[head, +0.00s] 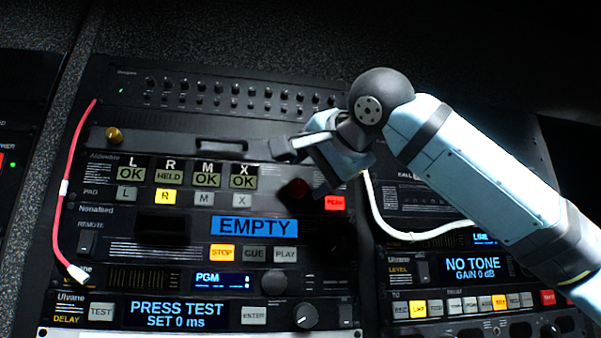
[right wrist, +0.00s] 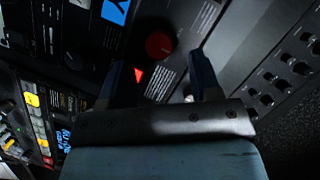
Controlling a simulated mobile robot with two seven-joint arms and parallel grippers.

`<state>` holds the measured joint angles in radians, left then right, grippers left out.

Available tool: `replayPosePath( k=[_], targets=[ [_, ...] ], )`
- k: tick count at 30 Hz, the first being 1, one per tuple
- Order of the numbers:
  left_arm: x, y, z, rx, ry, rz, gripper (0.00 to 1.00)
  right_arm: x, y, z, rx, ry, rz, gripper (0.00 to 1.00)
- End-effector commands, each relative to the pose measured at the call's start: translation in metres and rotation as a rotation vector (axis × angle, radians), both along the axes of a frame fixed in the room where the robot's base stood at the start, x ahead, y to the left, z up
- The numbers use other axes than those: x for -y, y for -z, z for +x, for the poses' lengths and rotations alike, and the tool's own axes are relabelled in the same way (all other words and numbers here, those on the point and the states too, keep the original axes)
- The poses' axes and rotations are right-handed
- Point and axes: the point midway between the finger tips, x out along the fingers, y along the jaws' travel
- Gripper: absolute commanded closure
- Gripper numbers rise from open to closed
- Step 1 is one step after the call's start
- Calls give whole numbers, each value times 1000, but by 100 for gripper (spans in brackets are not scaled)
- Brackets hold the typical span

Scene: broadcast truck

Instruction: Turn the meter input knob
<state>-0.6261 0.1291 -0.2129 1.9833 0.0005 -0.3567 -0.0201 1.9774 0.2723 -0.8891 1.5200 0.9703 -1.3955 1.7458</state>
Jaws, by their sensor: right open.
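A dark red round knob (head: 297,188) sits on the meter panel (head: 265,178), left of the lit red PEAK button (head: 334,203); I take it as the meter input knob, though its label is not readable. My right gripper (head: 298,172) reaches in from the right with its fingers spread at this knob. In the right wrist view the red knob (right wrist: 159,45) shows whole, beyond and between the two open fingertips (right wrist: 157,65), with nothing gripped. Whether a finger touches the panel I cannot tell. My left gripper is out of view.
A row of small black knobs (head: 230,92) runs above. A brass knob (head: 114,134) is at the upper left. A red cable (head: 66,185) hangs at the left, and a white cable (head: 385,225) curves below my right forearm. Lit buttons (head: 222,253) lie below.

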Motion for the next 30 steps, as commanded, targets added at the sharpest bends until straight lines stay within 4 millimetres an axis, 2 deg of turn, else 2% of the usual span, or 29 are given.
replayPosePath(
  k=[3,9,19,20,24,26,30],
  targets=[
    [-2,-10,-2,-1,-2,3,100,-9,2,18,-3,1,-1,42],
    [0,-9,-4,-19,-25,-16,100,-17,7,34,-1,1,0,42],
    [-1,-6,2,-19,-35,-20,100,-19,10,37,0,0,1,42],
    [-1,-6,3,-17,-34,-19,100,-19,10,37,0,0,1,46],
    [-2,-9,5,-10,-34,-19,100,-19,9,37,0,0,1,79],
    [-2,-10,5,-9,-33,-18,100,-19,9,37,0,0,1,91],
    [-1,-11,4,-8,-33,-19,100,-19,10,37,0,0,-1,91]
  ],
)
